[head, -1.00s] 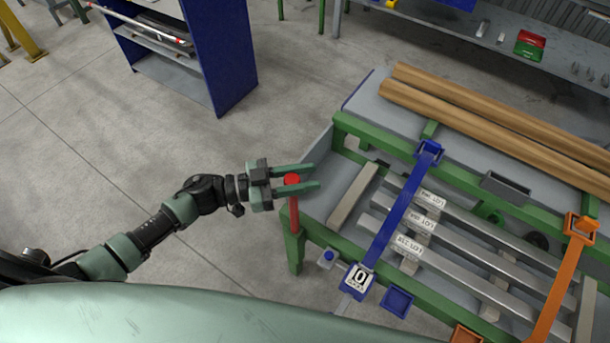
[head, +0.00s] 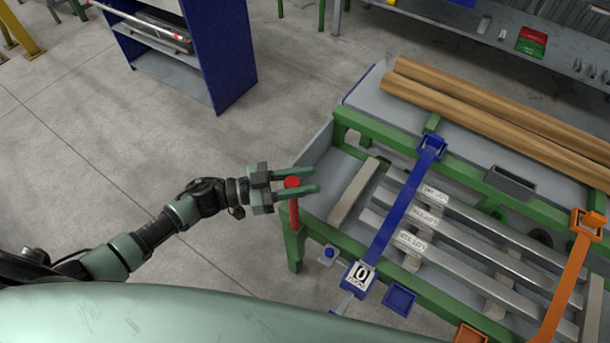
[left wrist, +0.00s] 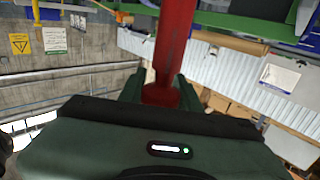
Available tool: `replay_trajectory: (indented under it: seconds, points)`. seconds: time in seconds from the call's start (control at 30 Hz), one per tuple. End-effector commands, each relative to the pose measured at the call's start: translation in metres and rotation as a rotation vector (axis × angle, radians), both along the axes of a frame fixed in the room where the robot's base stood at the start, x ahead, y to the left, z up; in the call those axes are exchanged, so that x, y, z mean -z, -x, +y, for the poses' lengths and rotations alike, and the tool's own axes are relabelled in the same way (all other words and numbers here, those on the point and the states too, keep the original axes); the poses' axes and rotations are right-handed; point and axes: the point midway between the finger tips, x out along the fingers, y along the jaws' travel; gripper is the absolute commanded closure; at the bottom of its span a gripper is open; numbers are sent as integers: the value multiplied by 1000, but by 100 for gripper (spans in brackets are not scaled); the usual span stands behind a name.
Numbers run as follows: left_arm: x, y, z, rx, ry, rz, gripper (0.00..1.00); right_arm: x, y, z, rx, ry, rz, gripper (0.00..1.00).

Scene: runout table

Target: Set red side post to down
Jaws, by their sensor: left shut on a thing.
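The red side post (head: 294,208) stands upright at the left front corner of the green-framed runout table (head: 375,122). It has a round red cap on top. My left gripper (head: 302,188) comes in from the left, with one finger on each side of the post near its top, and is shut on it. In the left wrist view the red post (left wrist: 175,45) runs between the two green fingers, its round end close to the palm. My right gripper is not in view.
A blue strap arm (head: 399,213) and an orange one (head: 565,285) cross the table over several labelled metal bars (head: 460,262). Two brown tubes (head: 480,108) lie behind. A blue shelf unit (head: 225,60) stands at the back left. The floor left is clear.

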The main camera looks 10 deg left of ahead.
Motion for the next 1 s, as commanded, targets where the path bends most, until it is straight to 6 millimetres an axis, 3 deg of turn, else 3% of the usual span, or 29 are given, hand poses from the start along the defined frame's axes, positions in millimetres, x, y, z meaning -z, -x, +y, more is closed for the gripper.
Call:
replay_trajectory:
  seconds: [0.03, 0.2, 0.5, 0.7, 1.0]
  points:
    - [24, 0, 1, 0, -2, 3, 100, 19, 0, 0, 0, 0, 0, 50]
    - [74, 0, 1, -1, -2, 3, 100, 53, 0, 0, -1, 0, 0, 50]
    - [140, -1, 1, -1, -1, 2, 100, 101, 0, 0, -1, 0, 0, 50]
    - [160, 0, 1, -1, -2, 1, 100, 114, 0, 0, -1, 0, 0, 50]
    - [164, 0, 1, -1, -3, 3, 100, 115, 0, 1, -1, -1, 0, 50]
